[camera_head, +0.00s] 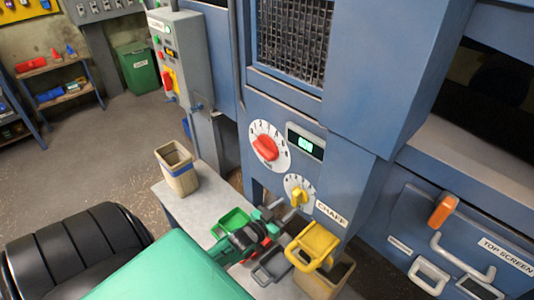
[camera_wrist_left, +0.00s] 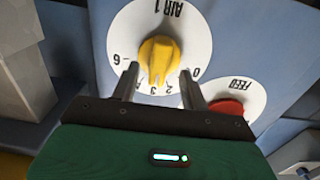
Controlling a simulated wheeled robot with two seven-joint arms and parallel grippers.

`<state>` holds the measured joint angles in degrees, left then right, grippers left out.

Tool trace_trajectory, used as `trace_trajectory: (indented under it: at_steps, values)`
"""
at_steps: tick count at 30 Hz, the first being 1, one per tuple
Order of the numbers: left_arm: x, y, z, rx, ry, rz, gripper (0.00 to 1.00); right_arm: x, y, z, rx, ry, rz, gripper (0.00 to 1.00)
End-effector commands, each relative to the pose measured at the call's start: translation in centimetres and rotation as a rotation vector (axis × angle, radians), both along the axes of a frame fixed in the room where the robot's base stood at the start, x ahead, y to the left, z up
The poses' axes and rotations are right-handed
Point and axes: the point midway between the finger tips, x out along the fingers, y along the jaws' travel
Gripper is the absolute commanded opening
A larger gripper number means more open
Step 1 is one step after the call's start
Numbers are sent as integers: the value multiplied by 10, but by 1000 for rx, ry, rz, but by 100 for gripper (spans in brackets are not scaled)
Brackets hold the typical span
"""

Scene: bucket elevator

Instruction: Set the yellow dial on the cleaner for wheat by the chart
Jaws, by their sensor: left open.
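The yellow dial (camera_head: 298,197) is a knob on a white numbered disc low on the blue cleaner. In the left wrist view the yellow dial (camera_wrist_left: 160,60) shows upside down, on a disc marked "AIR 1". My left gripper (camera_head: 284,209) is just in front of it in the head view. In the left wrist view the open fingers of the left gripper (camera_wrist_left: 159,72) stand on either side of the knob; I cannot tell if they touch it. The exact number pointed at is unclear. No readable chart shows. My right gripper is not in view.
A red dial (camera_head: 265,147), marked "FEED" in the wrist view, sits up and left of the yellow one. A lit display (camera_head: 305,144) is beside it. Below are a yellow handle (camera_head: 312,245) and a grey bench (camera_head: 205,205) with a green tray (camera_head: 231,223) and a beige container (camera_head: 177,172).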

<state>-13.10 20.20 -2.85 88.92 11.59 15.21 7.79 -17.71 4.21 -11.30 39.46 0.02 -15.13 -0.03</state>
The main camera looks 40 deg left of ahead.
Motion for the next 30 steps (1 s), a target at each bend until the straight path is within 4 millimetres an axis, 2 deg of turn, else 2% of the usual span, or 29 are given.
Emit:
trace_trajectory:
  at_steps: [6,15,21,30]
  values:
    - [-43,3,-2,0,3,0,45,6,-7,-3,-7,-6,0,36]
    - [-85,7,-1,0,2,0,45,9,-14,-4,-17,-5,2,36]
    - [-95,8,0,1,1,1,45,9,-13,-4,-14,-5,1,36]
    - [-96,8,0,1,0,0,45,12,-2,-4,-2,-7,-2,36]
